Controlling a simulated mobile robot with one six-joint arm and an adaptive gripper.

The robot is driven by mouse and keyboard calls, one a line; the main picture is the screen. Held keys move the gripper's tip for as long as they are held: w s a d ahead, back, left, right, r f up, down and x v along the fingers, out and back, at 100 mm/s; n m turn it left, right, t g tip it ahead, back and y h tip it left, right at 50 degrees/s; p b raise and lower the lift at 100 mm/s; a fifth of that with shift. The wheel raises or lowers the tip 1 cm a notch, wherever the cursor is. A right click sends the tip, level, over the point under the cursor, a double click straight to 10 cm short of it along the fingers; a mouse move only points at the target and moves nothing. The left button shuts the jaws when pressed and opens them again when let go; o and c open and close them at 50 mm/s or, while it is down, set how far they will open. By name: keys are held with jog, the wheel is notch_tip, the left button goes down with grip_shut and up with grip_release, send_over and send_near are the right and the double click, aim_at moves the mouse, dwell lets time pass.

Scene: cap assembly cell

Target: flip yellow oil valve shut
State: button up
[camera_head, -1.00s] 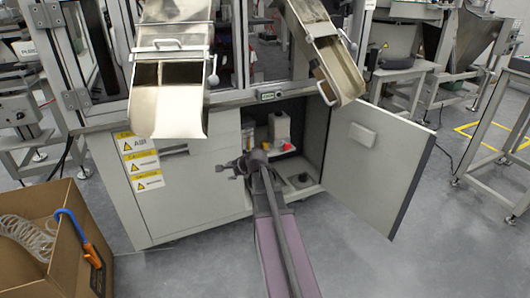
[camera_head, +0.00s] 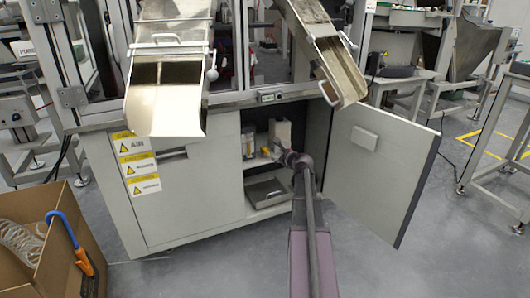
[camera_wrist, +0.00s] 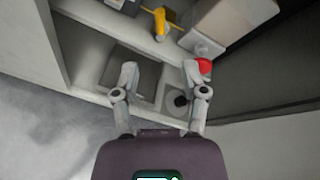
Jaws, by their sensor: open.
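The yellow oil valve (camera_wrist: 160,22) shows at the top of the wrist view, on the shelf inside the open cabinet, ahead of my gripper. In the head view a small yellow spot (camera_head: 266,151) shows at the shelf, just left of my arm's end. My gripper (camera_wrist: 160,72) is open and empty, its two fingers spread apart below the valve in the picture. It is apart from the valve. In the head view my gripper is mostly hidden behind my own arm.
A red round part (camera_wrist: 204,66) is close to the right finger. A pale box-shaped container (camera_wrist: 228,18) stands right of the valve. The cabinet door (camera_head: 375,165) hangs open at right. A dark flat tray (camera_wrist: 130,75) lies on the cabinet floor. A cardboard box (camera_head: 70,225) stands at left.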

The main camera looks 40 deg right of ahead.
aim_at(266, 150)
jog(key=shift+w+f, duration=0.1)
jog(key=shift+w, duration=0.05)
jog(key=b+x, duration=0.4)
jog(key=x, duration=0.9)
jog(key=shift+w+f+b, duration=0.1)
jog(key=shift+w+b, duration=0.15)
jog(key=shift+b, duration=0.05)
grip_shut()
